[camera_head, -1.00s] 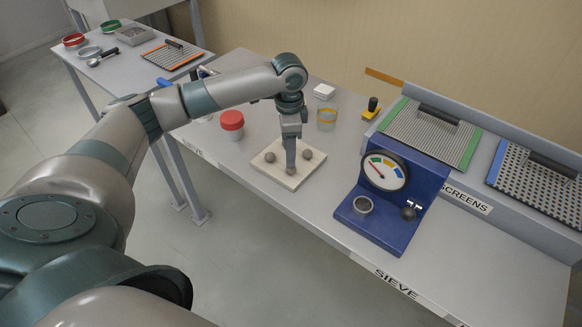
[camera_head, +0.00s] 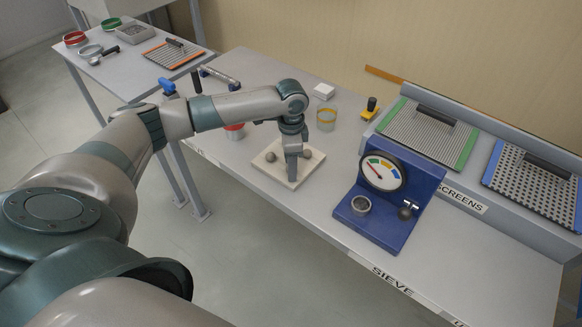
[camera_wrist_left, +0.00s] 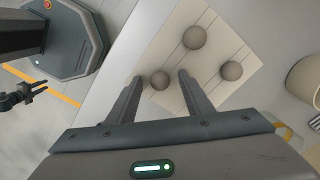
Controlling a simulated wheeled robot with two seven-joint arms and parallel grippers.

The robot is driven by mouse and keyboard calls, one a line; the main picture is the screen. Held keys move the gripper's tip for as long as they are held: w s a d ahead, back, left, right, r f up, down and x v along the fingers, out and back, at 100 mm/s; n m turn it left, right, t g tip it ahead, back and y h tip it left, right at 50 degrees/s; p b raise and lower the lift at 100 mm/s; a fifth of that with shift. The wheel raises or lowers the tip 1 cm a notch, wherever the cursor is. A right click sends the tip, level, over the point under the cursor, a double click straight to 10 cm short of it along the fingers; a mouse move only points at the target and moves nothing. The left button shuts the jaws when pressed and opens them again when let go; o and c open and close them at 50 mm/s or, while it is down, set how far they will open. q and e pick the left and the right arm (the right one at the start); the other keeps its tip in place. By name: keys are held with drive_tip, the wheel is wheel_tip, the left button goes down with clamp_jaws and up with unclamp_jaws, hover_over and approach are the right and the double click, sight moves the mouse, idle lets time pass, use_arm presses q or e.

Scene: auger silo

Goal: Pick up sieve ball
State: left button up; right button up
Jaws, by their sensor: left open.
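A pale wooden board (camera_head: 264,169) on the table bears small grey-brown sieve balls. In the head view one ball (camera_head: 270,157) shows left of my gripper and another (camera_head: 307,154) right of it. The other two balls (camera_wrist_left: 195,37) (camera_wrist_left: 231,71) lie outside the fingers.
A blue gauge stand (camera_head: 385,225) with a small metal cup (camera_head: 361,205) stands to the right. A red-lidded jar (camera_head: 234,131) is partly behind my arm. Screens (camera_head: 430,135) line the back right.

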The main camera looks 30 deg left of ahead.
idle(0.3)
use_arm(q)
drive_tip(key=c, duration=1.1)
drive_tip(key=shift+c, duration=0.2)
drive_tip(key=shift+r, duration=0.1)
drive_tip(key=shift+r+b, duration=0.4)
drive_tip(key=shift+r, duration=0.15)
wheel_tip(320, 180, up, 2)
drive_tip(key=shift+w+r+b, duration=0.1)
drive_tip(key=shift+r+b, duration=0.05)
drive_tip(key=shift+b, duration=0.45)
drive_tip(key=d+r+b, duration=0.1)
drive_tip(key=d+r, duration=0.2)
drive_tip(key=d, duration=0.3)
drive_tip(key=s+d+r+b, duration=0.1)
drive_tip(key=d+r+b, duration=0.1)
drive_tip(key=d+r, duration=0.2)
drive_tip(key=shift+s+d+r, duration=0.15)
drive_tip(key=shift+d+r, duration=0.1)
drive_tip(key=shift+d, duration=0.6)
